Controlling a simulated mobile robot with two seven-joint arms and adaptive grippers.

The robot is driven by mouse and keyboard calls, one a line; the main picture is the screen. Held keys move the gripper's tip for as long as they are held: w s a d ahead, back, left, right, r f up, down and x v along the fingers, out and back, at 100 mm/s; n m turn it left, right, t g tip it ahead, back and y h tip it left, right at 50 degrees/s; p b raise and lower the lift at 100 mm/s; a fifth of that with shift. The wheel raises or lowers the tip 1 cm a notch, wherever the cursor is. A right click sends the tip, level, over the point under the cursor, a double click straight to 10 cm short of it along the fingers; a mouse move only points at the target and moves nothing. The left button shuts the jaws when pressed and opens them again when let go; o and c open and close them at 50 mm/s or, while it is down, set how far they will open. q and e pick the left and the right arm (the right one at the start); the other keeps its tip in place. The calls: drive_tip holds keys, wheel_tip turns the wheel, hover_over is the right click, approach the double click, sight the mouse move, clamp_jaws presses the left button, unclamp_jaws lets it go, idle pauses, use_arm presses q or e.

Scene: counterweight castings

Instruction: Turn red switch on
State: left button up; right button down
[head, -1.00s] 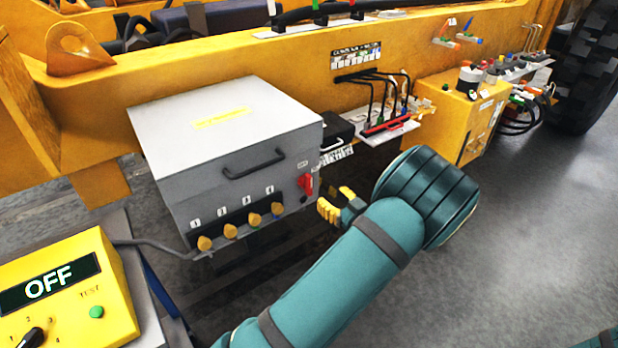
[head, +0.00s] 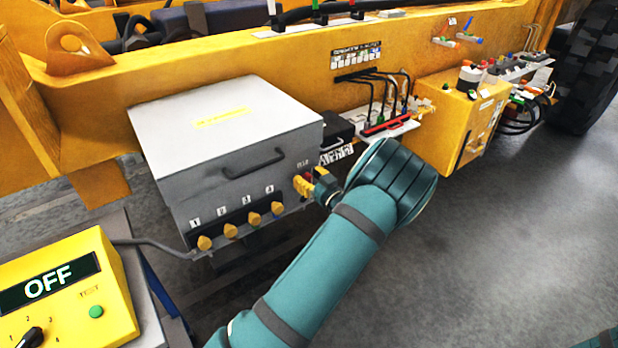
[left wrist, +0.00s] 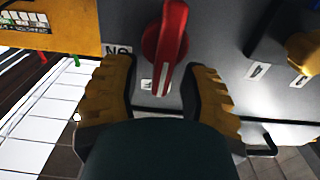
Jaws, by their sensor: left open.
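The red switch (left wrist: 172,45) is a rotary handle on a round red base on the grey box's face. In the left wrist view its handle lies between the two yellow fingers of my left gripper (left wrist: 160,72). The fingers are open, one on each side of the handle, and I see no clear contact. A small label, reading upside down as ON, sits beside the switch. In the head view my left gripper (head: 313,182) is at the right end of the grey box (head: 225,115) and hides most of the switch. My right gripper is not in view.
A yellow test box (head: 75,300) with a display reading OFF stands at the lower left. Several numbered yellow knobs (head: 230,231) line the grey box's lower front. A black cabled unit (head: 338,130) is close behind my gripper. Open floor lies to the right.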

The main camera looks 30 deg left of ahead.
use_arm(q)
clamp_jaws()
drive_tip(key=shift+d, duration=0.1)
